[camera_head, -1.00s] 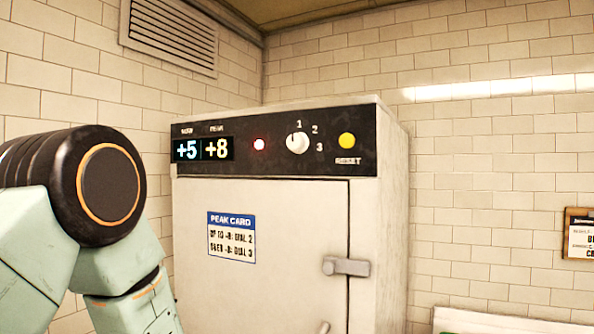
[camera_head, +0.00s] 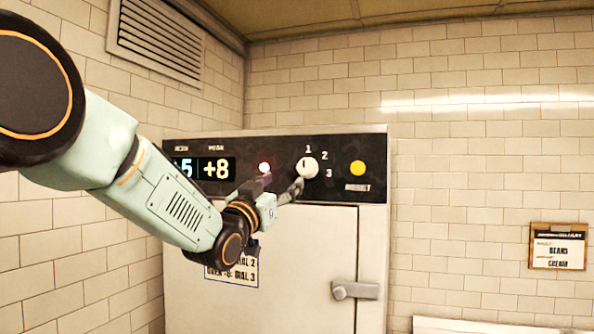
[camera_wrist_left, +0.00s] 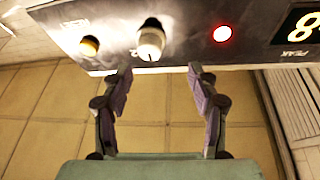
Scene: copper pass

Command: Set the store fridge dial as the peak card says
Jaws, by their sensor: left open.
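The white dial (camera_head: 307,167) is on the black panel of the store fridge (camera_head: 300,250), with 1, 2 and 3 around it. Its dark mark seems to point up, towards 1. The display (camera_head: 205,168) shows +5 and, under PEAK, +8. The peak card (camera_head: 240,272) on the door is mostly behind my left arm; its lower line ends in DIAL 3. My left gripper (camera_head: 282,187) is open and empty, just below and left of the dial. In the left wrist view, the dial (camera_wrist_left: 151,40) is just beyond the gap between the fingertips (camera_wrist_left: 160,72). My right gripper is out of view.
A lit red lamp (camera_head: 264,168) is left of the dial, and a yellow button (camera_head: 358,168) is to its right. A door handle (camera_head: 355,290) sticks out below. A notice (camera_head: 558,247) hangs on the tiled wall at right.

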